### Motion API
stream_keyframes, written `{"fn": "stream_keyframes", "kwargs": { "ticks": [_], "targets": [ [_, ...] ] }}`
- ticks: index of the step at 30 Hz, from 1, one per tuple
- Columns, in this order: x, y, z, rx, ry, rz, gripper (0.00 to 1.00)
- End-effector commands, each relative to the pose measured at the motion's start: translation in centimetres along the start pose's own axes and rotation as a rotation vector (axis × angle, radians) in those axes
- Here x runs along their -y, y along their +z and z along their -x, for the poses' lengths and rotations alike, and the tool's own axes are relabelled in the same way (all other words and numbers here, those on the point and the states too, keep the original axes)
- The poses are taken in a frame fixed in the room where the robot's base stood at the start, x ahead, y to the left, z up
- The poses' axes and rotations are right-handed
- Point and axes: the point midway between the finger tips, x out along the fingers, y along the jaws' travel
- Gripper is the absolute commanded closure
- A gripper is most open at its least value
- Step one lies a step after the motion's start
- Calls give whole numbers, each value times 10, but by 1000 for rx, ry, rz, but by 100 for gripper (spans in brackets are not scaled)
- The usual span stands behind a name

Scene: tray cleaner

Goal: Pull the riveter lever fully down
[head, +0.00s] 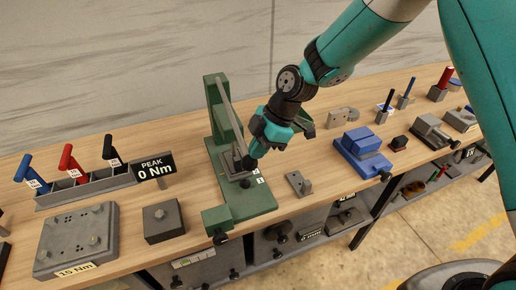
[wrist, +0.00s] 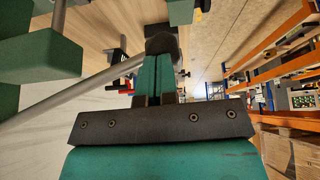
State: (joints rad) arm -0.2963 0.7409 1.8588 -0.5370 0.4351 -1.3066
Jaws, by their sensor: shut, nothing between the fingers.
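The green riveter (head: 213,100) stands on the bench left of my arm, on a green base with a tall column. Its lever is a grey rod (head: 228,103) slanting down from the column top towards my gripper. A dark rounded knob (head: 249,163) shows by the fingertips. In the wrist view the grey rod (wrist: 72,97) runs from the left edge up to the fingers, and the dark knob (wrist: 161,42) is at their tips. My gripper (head: 256,154) is shut and points down at the knob; its fingers (wrist: 160,72) are together. I cannot tell whether they touch the knob.
Left are a rack of coloured-handled tools (head: 85,186), a "PEAK 0 Nm" sign (head: 154,170) and grey blocks (head: 165,220). Right are a small grey bracket (head: 299,184), a blue vise (head: 362,152) and several other fixtures. A shelf with items lies below the bench edge.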

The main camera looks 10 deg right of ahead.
Motion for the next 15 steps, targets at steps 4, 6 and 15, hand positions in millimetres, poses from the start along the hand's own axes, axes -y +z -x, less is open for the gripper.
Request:
{"fn": "stream_keyframes", "kwargs": {
  "ticks": [4, 6, 15],
  "targets": [
    [-1, 8, -15, 0, 26, 13, 100],
    [-2, 11, -21, 0, 46, 24, 100],
    [-8, 20, -37, 1, 118, 62, 100]
  ]
}}
